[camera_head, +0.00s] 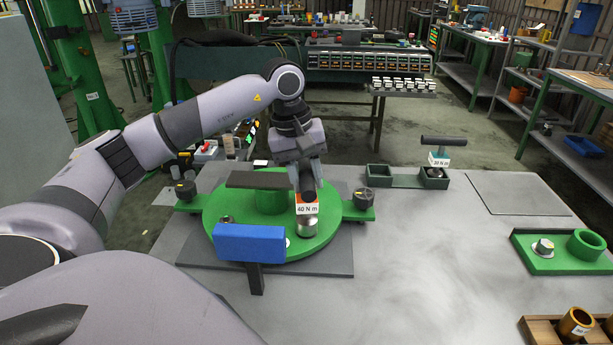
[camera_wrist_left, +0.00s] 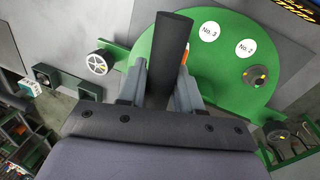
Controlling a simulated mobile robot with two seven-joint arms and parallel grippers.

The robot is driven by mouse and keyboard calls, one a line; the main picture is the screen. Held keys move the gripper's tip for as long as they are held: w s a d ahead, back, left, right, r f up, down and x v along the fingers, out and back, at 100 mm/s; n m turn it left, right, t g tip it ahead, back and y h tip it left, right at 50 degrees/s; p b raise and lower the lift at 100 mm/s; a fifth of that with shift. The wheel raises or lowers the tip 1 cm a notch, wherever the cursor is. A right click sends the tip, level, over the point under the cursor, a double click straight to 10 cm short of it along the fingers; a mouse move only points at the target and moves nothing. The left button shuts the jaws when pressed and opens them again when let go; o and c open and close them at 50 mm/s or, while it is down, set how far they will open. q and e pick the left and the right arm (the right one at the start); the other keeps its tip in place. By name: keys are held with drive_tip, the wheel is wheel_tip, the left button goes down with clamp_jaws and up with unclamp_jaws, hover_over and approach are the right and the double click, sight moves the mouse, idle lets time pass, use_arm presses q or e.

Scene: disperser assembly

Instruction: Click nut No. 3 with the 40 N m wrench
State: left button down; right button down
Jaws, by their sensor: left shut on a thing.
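My left gripper (camera_head: 308,178) is shut on the dark handle of the 40 N m wrench (camera_head: 307,208), above the front right of the green round plate (camera_head: 268,200). A metal cylinder (camera_head: 307,228) shows directly below the wrench's label; I cannot tell whether it is the socket or a nut. In the left wrist view the wrench handle (camera_wrist_left: 172,45) stands between the fingers (camera_wrist_left: 160,85). The No. 3 label (camera_wrist_left: 209,31) lies right of the handle, with the No. 2 label (camera_wrist_left: 245,47) farther right. Nut No. 3 is not clearly visible. My right gripper is not in view.
The 20 N m wrench (camera_head: 440,157) stands in a green holder (camera_head: 392,177). A green tray (camera_head: 535,262) is at right; the middle right table is clear.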

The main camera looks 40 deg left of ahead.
use_arm(q)
drive_tip(key=shift+r+p, duration=0.75)
drive_tip(key=shift+r, duration=0.5)
drive_tip(key=shift+r+p, duration=0.35)
drive_tip(key=shift+r, duration=0.9)
